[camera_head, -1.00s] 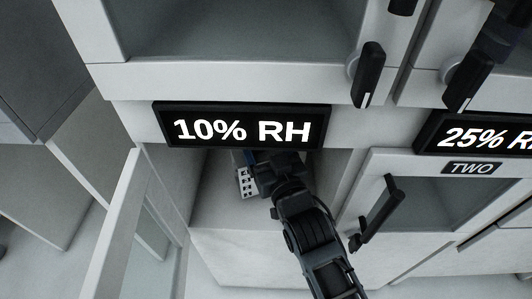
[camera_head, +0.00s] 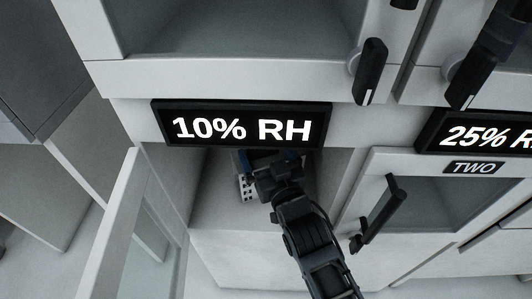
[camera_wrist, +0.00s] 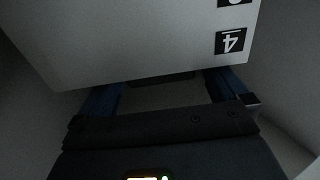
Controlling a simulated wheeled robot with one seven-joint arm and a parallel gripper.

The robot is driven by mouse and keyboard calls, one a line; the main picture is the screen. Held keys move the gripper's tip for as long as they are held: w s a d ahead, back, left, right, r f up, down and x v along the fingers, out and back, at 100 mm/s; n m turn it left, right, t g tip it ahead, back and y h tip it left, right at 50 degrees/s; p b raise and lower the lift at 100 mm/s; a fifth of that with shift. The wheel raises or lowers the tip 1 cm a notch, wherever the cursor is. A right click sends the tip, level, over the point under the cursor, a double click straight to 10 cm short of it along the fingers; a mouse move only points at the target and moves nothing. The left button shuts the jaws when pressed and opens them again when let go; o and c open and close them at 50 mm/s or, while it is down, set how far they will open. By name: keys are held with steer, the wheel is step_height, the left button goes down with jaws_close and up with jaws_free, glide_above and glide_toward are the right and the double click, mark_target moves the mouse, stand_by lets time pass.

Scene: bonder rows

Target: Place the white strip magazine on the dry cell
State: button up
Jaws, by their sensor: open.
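The white strip magazine (camera_head: 246,188) shows in the head view as a small white block with dark holes, inside the open cell under the "10% RH" sign (camera_head: 242,127). My gripper (camera_head: 268,158) is inside the same cell, partly hiding the magazine. In the wrist view a large white face (camera_wrist: 130,40) with a black "4" label fills the top, just beyond my gripper (camera_wrist: 165,88). Its blue fingers are spread apart, with their tips partly hidden by the white face. I cannot tell whether they touch it.
The cell's door (camera_head: 125,215) stands open at the left. A closed compartment marked "TWO" (camera_head: 472,168), with a black handle (camera_head: 382,212), is at the right. The cell's side walls are close around my arm.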

steer(key=shift+r, duration=0.25)
steer(key=p+v, duration=0.1)
steer(key=v, duration=1.1)
steer(key=shift+f, duration=0.1)
